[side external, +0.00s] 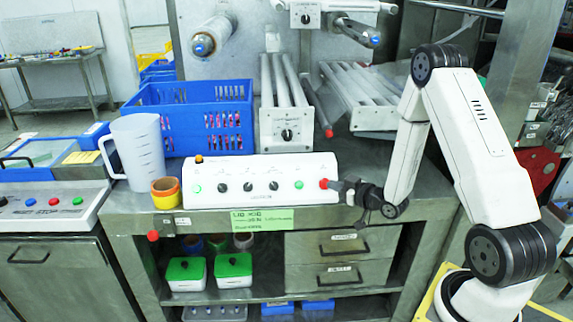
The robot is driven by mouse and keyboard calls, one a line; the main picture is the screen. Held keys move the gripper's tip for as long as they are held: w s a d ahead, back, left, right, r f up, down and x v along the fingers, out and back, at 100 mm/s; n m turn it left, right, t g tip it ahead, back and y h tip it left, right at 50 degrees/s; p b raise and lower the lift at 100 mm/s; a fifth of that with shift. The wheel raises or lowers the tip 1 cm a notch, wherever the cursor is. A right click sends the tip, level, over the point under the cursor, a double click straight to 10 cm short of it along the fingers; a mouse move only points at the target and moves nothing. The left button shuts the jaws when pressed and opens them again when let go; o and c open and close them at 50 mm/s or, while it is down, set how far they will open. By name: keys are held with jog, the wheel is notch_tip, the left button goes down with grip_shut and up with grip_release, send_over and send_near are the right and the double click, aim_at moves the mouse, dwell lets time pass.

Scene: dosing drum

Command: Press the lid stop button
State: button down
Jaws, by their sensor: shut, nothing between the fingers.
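A white control box (258,200) lies on the metal bench. A red button (323,184) is at the right end of its sloped face, with a green button (299,184) just left of it. Several black knobs (248,187) and a lit green button (196,188) are further left. An orange button (198,158) is on its top left edge. The labels are too small to read, so I cannot tell which is the lid stop. My gripper (335,186) is shut and empty, with its tips right beside the red button; I cannot tell whether they touch it.
A blue crate (188,112) stands behind the box, and a clear jug (137,153) and yellow cup (166,193) stand to its left. A roller unit (287,130) stands behind it. Drawers (341,243) and green-lidded boxes (234,268) are below the bench top.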

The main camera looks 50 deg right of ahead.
aim_at(321, 183)
jog(key=w+d+f, duration=0.4)
jog(key=shift+w+d+f, duration=0.3)
jog(key=shift+w+f, duration=0.05)
dwell(0.3)
jog(key=shift+w+d+f, duration=0.45)
jog(key=shift+d+f, duration=0.05)
dwell(3.4)
jog(key=shift+a+r, duration=0.1)
jog(key=shift+r, duration=0.05)
jog(key=shift+s+a+r, duration=0.4)
jog(key=shift+s, duration=0.05)
dwell(0.6)
jog(key=shift+s+a+r, duration=1.4)
jog(key=shift+s+a, duration=0.05)
